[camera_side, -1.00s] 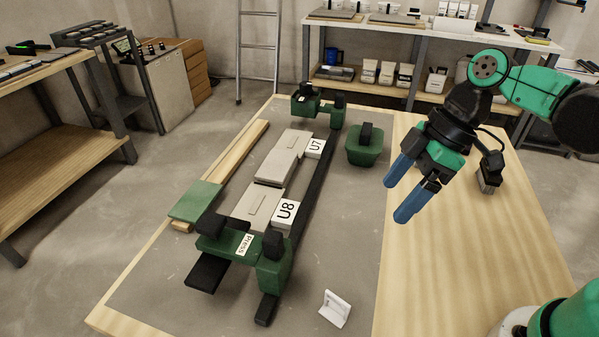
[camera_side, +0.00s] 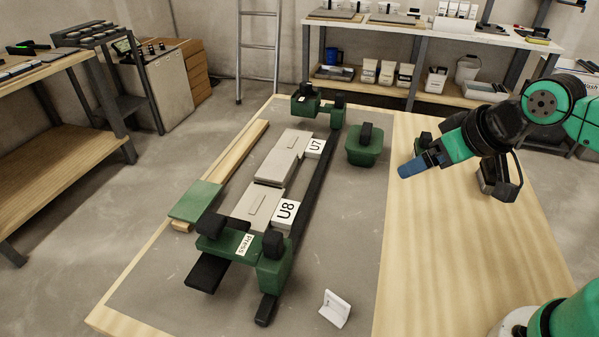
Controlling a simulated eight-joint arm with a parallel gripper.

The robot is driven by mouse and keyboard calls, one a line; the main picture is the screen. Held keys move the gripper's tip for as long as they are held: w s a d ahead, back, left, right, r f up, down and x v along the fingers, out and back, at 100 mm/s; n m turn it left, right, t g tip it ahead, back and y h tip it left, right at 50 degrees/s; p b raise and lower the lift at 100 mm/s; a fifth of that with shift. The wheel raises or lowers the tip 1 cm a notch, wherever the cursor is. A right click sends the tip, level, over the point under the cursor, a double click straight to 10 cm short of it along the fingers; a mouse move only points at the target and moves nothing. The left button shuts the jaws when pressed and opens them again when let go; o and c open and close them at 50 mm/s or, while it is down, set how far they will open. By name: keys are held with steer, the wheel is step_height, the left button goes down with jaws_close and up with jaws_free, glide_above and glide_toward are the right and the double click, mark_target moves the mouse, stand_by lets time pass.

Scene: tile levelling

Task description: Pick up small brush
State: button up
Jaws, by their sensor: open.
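My gripper (camera_side: 412,167) is over the light wooden part of the bench at the right, with its blue fingers pointing left. The fingers overlap in this view, so the gap between them does not show; nothing is seen held. I cannot clearly make out the small brush. A dark object with a grey lower edge (camera_side: 486,183) shows below my wrist, beside a looping cable. I cannot tell whether it is a brush or part of my arm.
A green press frame (camera_side: 273,272) with pale tiles labelled U7 (camera_side: 281,158) and U8 (camera_side: 257,205) stands on the bench's grey area. A green block with a black handle (camera_side: 364,150) is left of my gripper. A white card stand (camera_side: 334,309) is in front. The right-hand wood is largely clear.

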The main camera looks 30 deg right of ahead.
steer(key=o, duration=0.3)
steer(key=m+y, duration=0.8)
steer(key=m, duration=1.3)
glide_above(417, 144)
steer(key=s+a, duration=0.1)
steer(key=a, duration=0.1)
step_height(417, 144, down, 5)
steer(key=d+f+m, duration=0.1)
steer(key=d, duration=0.1)
steer(key=s+d+f+m+t+y, duration=0.1)
steer(key=d+f+m, duration=0.1)
steer(key=s+d+f+m+y, duration=0.1)
steer(key=f+m, duration=0.1)
steer(key=shift+s+d, duration=0.1)
steer(key=shift+d, duration=0.3)
steer(key=shift+t, duration=0.3)
steer(key=shift+x, duration=2.7)
